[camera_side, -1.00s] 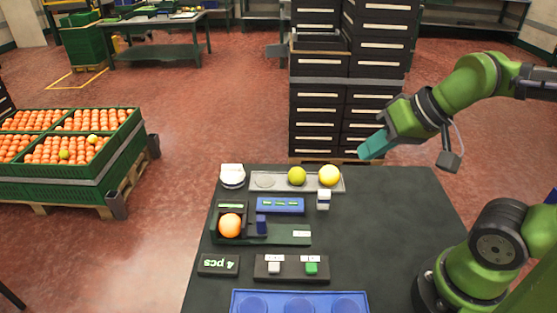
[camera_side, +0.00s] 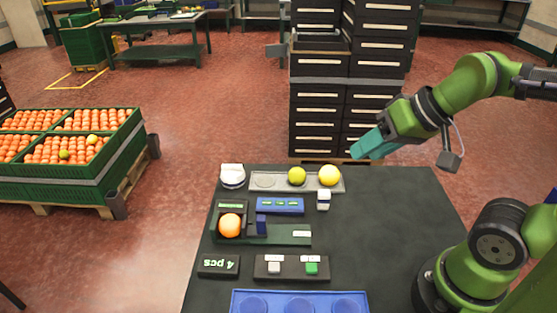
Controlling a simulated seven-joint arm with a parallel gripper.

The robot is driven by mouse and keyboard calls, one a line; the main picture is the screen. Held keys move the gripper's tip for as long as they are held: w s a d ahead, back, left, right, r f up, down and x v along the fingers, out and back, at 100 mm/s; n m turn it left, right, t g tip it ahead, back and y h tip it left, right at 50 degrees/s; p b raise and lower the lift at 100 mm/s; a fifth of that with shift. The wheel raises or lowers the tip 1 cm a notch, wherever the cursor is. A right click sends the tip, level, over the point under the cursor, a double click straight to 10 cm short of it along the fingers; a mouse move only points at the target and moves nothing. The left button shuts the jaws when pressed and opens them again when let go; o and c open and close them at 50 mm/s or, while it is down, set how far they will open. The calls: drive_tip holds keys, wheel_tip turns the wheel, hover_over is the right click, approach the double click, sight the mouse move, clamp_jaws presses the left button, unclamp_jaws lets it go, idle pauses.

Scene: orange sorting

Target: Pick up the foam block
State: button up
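One candidate is a small white block with a dark blue band (camera_side: 323,199), upright on the dark table right of the blue panel. Another is a small blue block (camera_side: 261,224) in the dark green holder beside an orange.
A grey tray (camera_side: 279,188) holds a green and a yellow fruit. A white round item (camera_side: 232,176) stands left of it. The green holder (camera_side: 290,236), a button box (camera_side: 262,270), a "4 pcs" display (camera_side: 219,265) and a blue tray (camera_side: 236,299) lie nearer. The table's right part (camera_side: 400,215) is clear.

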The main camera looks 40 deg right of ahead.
drive_tip(key=o, duration=0.3)
drive_tip(key=shift+o, duration=0.2)
drive_tip(key=shift+f, duration=0.1)
drive_tip(key=m+g+h, duration=0.2)
drive_tip(key=m+g, duration=0.3)
drive_tip(key=g, duration=0.2)
hover_over(325, 192)
wheel_tip(325, 192, down, 7)
wheel_tip(325, 192, down, 10)
drive_tip(key=shift+w+a+f, duration=0.1)
drive_tip(key=shift+w+a, duration=0.05)
drive_tip(key=shift+f, duration=3.15)
